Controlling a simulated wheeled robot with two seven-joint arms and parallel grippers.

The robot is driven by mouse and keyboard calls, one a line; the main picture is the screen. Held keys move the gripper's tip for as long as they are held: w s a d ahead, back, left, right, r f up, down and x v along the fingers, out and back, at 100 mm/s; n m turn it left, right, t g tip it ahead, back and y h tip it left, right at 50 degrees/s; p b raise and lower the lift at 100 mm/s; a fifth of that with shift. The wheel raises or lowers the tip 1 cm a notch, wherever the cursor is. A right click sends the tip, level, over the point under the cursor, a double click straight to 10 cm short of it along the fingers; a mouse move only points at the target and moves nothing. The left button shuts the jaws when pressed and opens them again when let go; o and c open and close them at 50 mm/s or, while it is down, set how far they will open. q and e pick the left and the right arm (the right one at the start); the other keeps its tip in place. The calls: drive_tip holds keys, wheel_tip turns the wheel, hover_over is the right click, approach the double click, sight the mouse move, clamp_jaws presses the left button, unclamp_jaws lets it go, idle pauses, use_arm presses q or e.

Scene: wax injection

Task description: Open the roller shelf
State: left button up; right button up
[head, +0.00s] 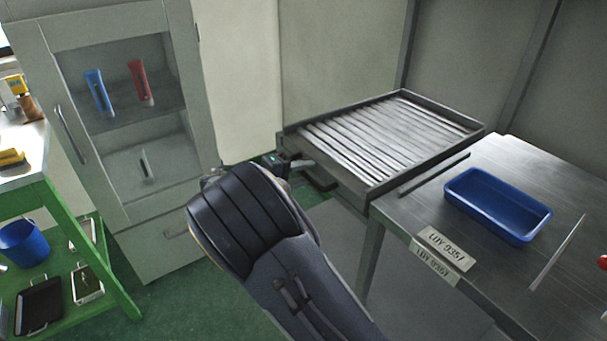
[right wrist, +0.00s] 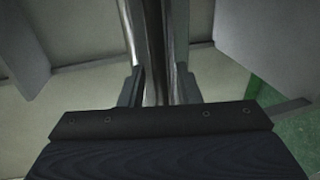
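The roller shelf (head: 385,140) is a grey metal frame with a row of silver rollers, at the upper middle of the head view. My right arm reaches up from the bottom, and my right gripper (head: 297,166) is at the shelf's near left corner, mostly hidden behind my wrist. In the right wrist view, the two dark fingers of the right gripper (right wrist: 160,88) stand close on either side of a shiny metal bar (right wrist: 158,40). Whether they press on the bar is not clear. My left gripper is not in view.
A metal table (head: 480,185) with a blue tray (head: 468,205) adjoins the shelf on the right. A grey glass-door cabinet (head: 120,222) stands left of my arm. A green cart (head: 62,215) is at the far left. Green floor shows between cabinet and table.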

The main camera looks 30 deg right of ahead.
drive_tip(key=shift+d, duration=0.2)
clamp_jaws()
drive_tip(key=shift+a, duration=0.1)
